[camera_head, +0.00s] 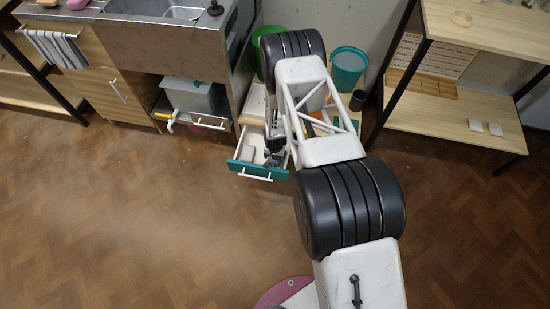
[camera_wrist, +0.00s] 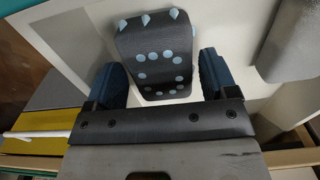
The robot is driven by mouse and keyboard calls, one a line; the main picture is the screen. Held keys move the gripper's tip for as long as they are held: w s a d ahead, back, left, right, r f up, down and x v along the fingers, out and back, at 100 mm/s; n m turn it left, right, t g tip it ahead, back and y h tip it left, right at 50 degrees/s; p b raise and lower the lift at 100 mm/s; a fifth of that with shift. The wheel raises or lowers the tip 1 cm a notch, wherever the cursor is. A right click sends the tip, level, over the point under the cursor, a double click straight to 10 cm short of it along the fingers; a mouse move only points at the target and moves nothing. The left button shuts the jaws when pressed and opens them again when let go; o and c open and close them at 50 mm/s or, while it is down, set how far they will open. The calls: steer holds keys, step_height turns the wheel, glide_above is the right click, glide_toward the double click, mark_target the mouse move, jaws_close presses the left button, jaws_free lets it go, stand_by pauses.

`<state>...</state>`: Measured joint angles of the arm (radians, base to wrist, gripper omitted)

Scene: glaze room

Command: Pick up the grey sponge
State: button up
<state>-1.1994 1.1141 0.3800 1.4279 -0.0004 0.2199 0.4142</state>
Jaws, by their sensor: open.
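In the wrist view, my gripper (camera_wrist: 161,80) is open, its two dark blue fingers on either side of a dark grey block with pale blue dots and small cones (camera_wrist: 153,58). I cannot tell whether they touch it. A plain, lighter grey block with rounded edges (camera_wrist: 289,42), which looks like the grey sponge, lies to the right, outside the fingers and cut off by the picture edge. Both blocks lie on a whitish surface, apparently the floor of the open drawer. In the head view, my gripper (camera_head: 273,158) is down at the open teal-fronted drawer (camera_head: 258,171), its fingertips unclear.
The drawer's walls stand close around my gripper. A steel sink unit (camera_head: 165,42) stands to the left, and a wooden shelf rack (camera_head: 450,120) to the right. A teal bin (camera_head: 348,68) stands behind my arm.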

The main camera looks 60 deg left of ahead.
steer(key=shift+f, duration=0.65)
steer(key=shift+c, duration=0.2)
steer(key=c, duration=0.7)
steer(key=shift+r, duration=0.1)
steer(key=shift+r, duration=4.95)
steer(key=o, duration=0.3)
steer(key=shift+c, duration=0.9)
steer(key=shift+w, duration=0.15)
